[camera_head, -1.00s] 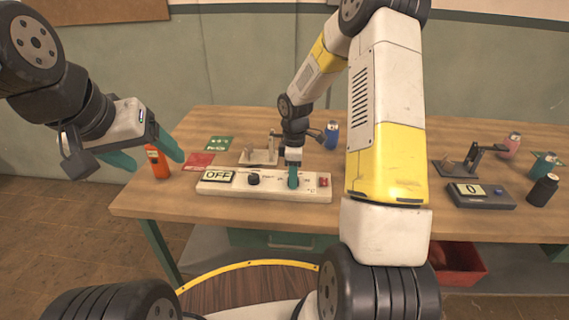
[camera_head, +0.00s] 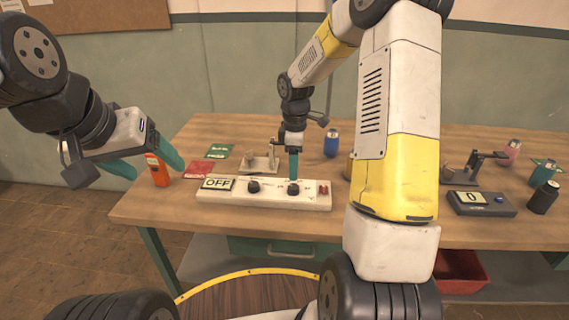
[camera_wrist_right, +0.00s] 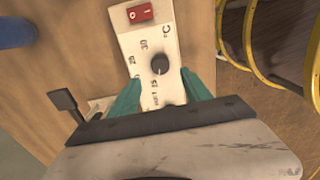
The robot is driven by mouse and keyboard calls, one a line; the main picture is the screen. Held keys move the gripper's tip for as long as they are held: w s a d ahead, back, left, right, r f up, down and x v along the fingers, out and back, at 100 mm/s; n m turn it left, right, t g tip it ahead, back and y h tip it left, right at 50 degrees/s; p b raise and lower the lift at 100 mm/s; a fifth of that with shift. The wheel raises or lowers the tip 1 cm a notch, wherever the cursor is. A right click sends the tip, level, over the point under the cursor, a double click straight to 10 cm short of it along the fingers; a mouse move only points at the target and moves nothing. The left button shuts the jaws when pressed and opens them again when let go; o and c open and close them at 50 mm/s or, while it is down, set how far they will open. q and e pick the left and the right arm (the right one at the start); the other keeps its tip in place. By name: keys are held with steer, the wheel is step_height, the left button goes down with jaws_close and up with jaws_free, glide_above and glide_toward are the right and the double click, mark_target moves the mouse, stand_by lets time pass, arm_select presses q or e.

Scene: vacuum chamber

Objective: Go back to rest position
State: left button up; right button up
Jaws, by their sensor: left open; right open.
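My left gripper (camera_head: 150,165) is open and empty, with teal fingers, at the left of the head view, in front of the table's left end. My right gripper (camera_head: 293,164) points down above the right knob of the white control panel (camera_head: 225,196). In the right wrist view its teal fingers (camera_wrist_right: 160,92) are spread apart with nothing between them. The panel's black knob (camera_wrist_right: 160,64) shows just past the fingertips, with a temperature scale and a red switch (camera_wrist_right: 140,13) beyond. The panel's display (camera_head: 217,184) reads OFF.
An orange bottle (camera_head: 158,170), red card (camera_head: 199,169) and green card (camera_head: 218,151) are at the table's left. A metal stand (camera_head: 260,163) and blue can (camera_head: 332,143) are behind the panel. A meter reading 0 (camera_head: 480,204) and black jar (camera_head: 543,197) are at the right.

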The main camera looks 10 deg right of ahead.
steer(key=shift+r, duration=0.2)
steer(key=s+r+m+t, duration=0.2)
steer(key=s+r+m, duration=0.2)
steer(key=s+r, duration=0.3)
steer(key=s+r+m+t, duration=0.1)
steer(key=s+r+m, duration=0.25)
steer(key=r, duration=0.55)
steer(key=s+a+r+m+t+y, duration=0.1)
steer(key=s+r+m, duration=0.1)
steer(key=s, duration=0.5)
steer(key=s+a+r+m+t+y, duration=0.1)
steer(key=s+r+m+t, duration=0.1)
steer(key=s+m, duration=0.3)
steer(key=shift+s+r, duration=0.2)
steer(key=shift+s, duration=0.65)
